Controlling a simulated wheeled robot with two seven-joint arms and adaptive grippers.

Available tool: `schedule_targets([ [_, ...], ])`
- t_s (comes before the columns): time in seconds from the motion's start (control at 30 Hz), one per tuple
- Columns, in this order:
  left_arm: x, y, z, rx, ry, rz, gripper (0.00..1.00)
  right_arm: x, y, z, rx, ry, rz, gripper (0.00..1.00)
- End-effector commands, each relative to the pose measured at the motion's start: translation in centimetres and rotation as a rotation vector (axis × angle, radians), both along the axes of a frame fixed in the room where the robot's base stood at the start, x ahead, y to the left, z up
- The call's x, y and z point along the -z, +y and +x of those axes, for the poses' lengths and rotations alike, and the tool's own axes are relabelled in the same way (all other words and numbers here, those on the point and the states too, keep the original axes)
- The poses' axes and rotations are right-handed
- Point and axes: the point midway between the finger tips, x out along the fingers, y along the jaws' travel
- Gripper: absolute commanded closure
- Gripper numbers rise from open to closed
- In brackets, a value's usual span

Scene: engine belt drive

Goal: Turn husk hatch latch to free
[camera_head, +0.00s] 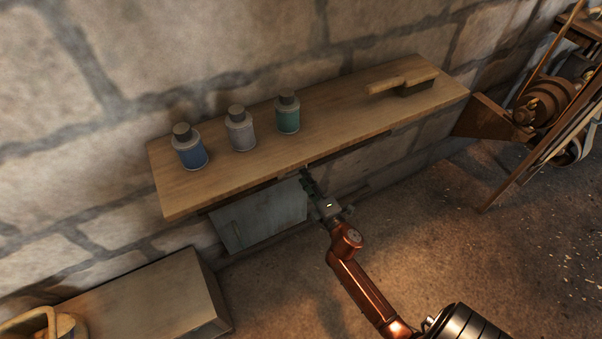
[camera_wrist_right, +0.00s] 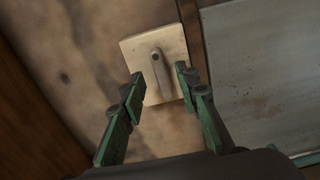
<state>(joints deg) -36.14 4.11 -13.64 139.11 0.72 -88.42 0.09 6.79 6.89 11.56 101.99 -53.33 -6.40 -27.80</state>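The latch is a small grey lever (camera_wrist_right: 160,72) on a pale square plate (camera_wrist_right: 136,48), in the right wrist view. The lever runs nearly up and down in that picture, tilted slightly. The grey hatch panel (camera_wrist_right: 265,70) is to the right of the plate; a grey panel also shows under the shelf in the head view (camera_head: 262,214). My right gripper (camera_wrist_right: 160,80) is open, with one green finger on either side of the lever's lower part and gaps to both. In the head view it (camera_head: 308,182) is at the shelf's front edge. My left gripper is not in view.
A wooden shelf (camera_head: 335,130) overhangs the panel. It bears blue (camera_head: 190,150), grey (camera_head: 240,132) and green (camera_head: 288,116) bottles and a brush (camera_head: 405,83). A belt drive (camera_head: 550,100) stands at the right. A wooden box (camera_head: 150,300) is at lower left. The floor at right is mostly clear.

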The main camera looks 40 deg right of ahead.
Motion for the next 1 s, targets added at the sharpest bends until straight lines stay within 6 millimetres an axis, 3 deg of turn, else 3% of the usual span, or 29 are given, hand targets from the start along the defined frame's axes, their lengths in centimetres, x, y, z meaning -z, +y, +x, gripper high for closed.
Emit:
schedule_targets([
  [0.2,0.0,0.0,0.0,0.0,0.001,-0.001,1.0,0.1,1.1,-4.6,0.002,0.002,0.002,0.7],
  [0.4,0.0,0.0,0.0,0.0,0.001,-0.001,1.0,0.0,1.7,-7.1,0.001,0.001,0.001,0.7],
  [1.0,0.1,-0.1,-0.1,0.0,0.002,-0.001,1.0,0.0,1.9,-7.7,0.0,-0.001,0.001,0.7],
])
